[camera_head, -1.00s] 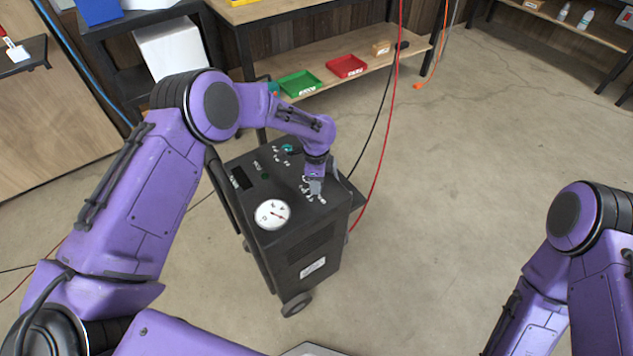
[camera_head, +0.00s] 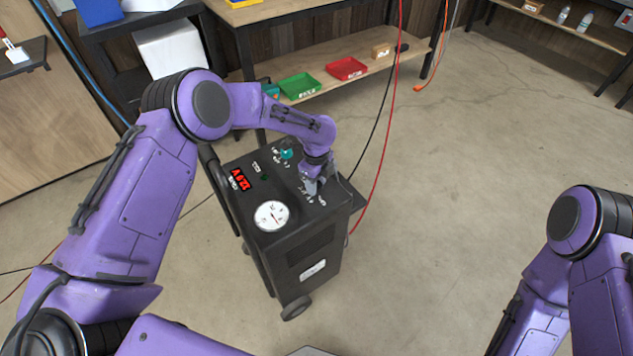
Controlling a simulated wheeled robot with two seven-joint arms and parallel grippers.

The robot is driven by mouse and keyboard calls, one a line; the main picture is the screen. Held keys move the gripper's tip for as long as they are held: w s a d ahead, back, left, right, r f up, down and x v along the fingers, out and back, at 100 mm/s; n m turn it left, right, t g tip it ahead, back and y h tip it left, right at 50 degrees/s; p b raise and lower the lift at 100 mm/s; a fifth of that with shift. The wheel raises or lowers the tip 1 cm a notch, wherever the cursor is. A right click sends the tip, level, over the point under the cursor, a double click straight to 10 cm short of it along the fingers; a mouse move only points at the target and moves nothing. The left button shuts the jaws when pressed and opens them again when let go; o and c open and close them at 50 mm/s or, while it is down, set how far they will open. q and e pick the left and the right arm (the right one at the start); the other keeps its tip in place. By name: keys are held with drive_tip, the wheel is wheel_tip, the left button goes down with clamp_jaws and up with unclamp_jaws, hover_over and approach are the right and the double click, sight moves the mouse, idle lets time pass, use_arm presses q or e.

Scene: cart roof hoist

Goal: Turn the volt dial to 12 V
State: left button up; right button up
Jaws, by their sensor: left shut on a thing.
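The black wheeled cart (camera_head: 305,250) stands on the floor in front of me. On its top are a round white gauge (camera_head: 271,215) and a small display (camera_head: 240,180) lit in red, which appears to read 12.0 V. My left gripper (camera_head: 312,187) points down at the right part of the cart top, over the white markings there. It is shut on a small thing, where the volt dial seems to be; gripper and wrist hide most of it. A teal knob (camera_head: 286,154) sits farther back on the top. My right gripper is out of view; only my right arm shows.
A bench with a lower shelf (camera_head: 330,85) stands behind the cart, holding a green tray (camera_head: 299,86) and a red tray (camera_head: 346,68). A red cable (camera_head: 383,135) and a black cable hang behind the cart. The floor to the right is clear.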

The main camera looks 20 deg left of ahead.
use_arm(q)
drive_tip(key=o, duration=1.1)
drive_tip(key=shift+c, duration=0.2)
wheel_tip(320, 180, up, 10)
drive_tip(key=shift+r+b, duration=0.25)
drive_tip(key=shift+b, duration=0.2)
drive_tip(key=shift+d, duration=0.1)
